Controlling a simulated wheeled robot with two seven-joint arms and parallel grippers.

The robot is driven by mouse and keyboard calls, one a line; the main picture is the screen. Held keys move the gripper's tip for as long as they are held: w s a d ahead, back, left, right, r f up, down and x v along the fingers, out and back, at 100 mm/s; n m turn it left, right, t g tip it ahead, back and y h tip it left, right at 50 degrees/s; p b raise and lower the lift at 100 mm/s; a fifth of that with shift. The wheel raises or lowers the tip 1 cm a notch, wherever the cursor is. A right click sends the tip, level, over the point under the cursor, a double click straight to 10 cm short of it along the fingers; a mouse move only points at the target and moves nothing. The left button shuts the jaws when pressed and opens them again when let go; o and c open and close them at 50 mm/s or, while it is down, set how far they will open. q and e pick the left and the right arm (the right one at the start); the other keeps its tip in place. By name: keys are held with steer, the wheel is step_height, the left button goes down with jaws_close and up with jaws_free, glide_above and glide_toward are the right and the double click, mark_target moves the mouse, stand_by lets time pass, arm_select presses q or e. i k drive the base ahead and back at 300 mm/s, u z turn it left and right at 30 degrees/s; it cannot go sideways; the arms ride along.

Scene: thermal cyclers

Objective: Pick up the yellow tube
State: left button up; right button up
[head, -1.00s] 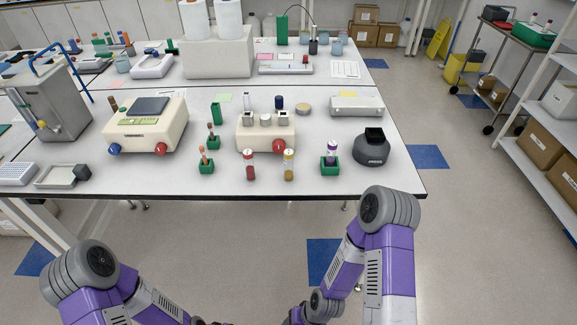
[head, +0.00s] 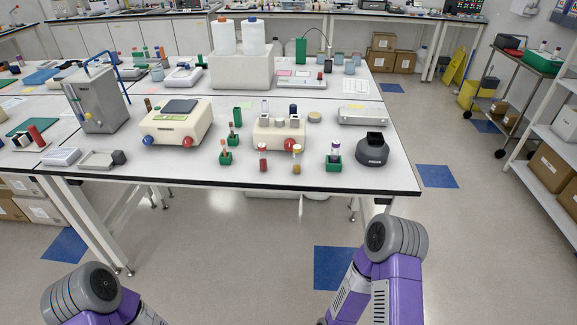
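The yellow tube (head: 297,158) stands upright near the front edge of the white bench, with a pale cap. A tube with red contents (head: 263,157) stands to its left.
A cream device (head: 280,132) with a red knob stands just behind the yellow tube. A dark grey round device (head: 372,152) is at the right. Small green holders (head: 225,158) with tubes stand to the left. The bench front edge (head: 240,186) lies between my arms and the tubes.

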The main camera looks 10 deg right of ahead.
mark_target(297, 148)
steer(key=u, duration=1.05)
steer(key=i, duration=1)
steer(key=z, duration=2.2)
